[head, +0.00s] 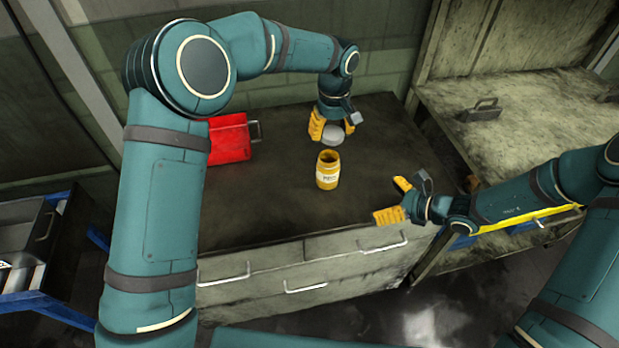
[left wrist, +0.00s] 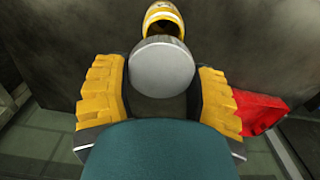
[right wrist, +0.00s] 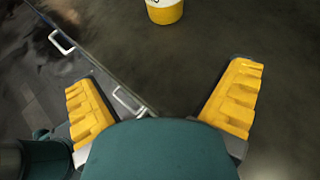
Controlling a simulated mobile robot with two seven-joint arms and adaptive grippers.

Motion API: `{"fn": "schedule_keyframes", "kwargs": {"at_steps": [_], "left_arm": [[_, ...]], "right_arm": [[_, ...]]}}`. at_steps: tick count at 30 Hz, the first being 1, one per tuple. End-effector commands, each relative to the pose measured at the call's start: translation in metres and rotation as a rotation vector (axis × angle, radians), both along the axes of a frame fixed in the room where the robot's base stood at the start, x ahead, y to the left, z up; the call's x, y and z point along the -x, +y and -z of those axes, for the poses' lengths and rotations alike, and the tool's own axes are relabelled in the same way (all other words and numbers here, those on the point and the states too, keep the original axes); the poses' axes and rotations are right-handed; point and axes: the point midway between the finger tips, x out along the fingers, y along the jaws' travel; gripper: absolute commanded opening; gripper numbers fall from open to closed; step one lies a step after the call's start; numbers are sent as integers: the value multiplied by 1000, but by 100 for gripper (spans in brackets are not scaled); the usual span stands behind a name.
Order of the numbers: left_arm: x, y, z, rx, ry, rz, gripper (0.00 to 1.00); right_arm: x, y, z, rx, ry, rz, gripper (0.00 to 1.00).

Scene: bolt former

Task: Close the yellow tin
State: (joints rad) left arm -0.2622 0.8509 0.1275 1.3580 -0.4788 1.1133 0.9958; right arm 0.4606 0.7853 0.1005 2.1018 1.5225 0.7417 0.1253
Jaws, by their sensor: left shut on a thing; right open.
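The yellow tin (head: 328,170) stands upright and open-topped on the dark worktop, with a pale label on its front. It also shows at the top of the left wrist view (left wrist: 165,17), and its lower part shows in the right wrist view (right wrist: 165,11). My left gripper (head: 327,131) is shut on a round grey lid (head: 331,134), behind and above the tin and apart from it. The lid lies between the yellow fingers in the left wrist view (left wrist: 162,68). My right gripper (head: 396,201) is open and empty, to the right of the tin near the worktop's front edge.
A red box (head: 229,139) stands at the left of the dark worktop (head: 270,205). Drawers with handles (head: 306,287) lie below its front edge. A paler bench (head: 530,115) stands at the right. The worktop around the tin is clear.

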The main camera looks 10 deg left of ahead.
Motion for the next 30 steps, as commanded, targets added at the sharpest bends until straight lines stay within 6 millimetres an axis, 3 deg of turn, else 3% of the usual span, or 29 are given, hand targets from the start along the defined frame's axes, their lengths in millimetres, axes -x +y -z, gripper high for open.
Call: {"fn": "schedule_keyframes", "kwargs": {"at_steps": [6, 19, 23, 30], "left_arm": [[-2, -9, -4, 2, -1, 26, 51], [-2, -9, -4, 2, -1, 27, 51], [-2, -9, -4, 2, -1, 27, 51], [-2, -9, -4, 2, -1, 27, 51]], "right_arm": [[-12, -7, -6, -42, -8, 56, 100], [-13, -5, -7, -45, -8, 59, 100], [-19, 5, -7, -46, -11, 55, 100], [-39, 40, -7, -46, -9, 54, 100]]}}
